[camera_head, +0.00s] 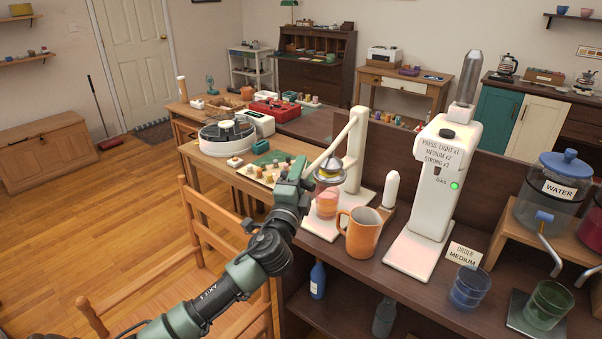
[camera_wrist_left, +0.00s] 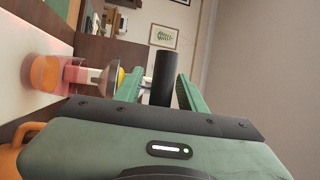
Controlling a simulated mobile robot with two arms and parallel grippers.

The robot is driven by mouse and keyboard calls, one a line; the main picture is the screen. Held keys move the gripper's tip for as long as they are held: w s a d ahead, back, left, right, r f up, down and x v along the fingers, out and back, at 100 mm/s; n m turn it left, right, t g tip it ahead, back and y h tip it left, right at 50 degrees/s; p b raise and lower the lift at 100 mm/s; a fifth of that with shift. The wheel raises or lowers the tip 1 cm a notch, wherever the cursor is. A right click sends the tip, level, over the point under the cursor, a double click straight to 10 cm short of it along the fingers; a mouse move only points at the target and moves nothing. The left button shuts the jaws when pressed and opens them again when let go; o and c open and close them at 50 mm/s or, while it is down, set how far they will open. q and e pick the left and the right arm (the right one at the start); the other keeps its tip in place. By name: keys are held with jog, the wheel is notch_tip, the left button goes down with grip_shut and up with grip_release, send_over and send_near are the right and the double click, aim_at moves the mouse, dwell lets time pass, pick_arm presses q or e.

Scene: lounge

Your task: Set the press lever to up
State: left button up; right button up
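The press (camera_head: 354,150) is a white stand on the counter with an upright post. Its lever (camera_head: 338,143) slants from the top of the post down and left toward my left gripper (camera_head: 300,168). In the left wrist view a black cylinder, apparently the lever's handle (camera_wrist_left: 164,78), stands between the green fingers of my left gripper (camera_wrist_left: 160,92). The fingers look apart, with narrow gaps beside the handle; contact is unclear. The press's domed head (camera_head: 329,172) sits above a glass with pink-orange contents (camera_head: 326,203). My right gripper is out of view.
An orange mug (camera_head: 361,236) stands close in front of the press. To the right are a white dispenser (camera_head: 436,190), an order card (camera_head: 463,256), a blue glass (camera_head: 469,288) and a green glass (camera_head: 547,305). A wooden chair (camera_head: 215,235) is below my left arm.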

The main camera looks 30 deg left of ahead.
pick_arm(q)
grip_shut()
jog(key=shift+f, duration=0.1)
dwell(1.1)
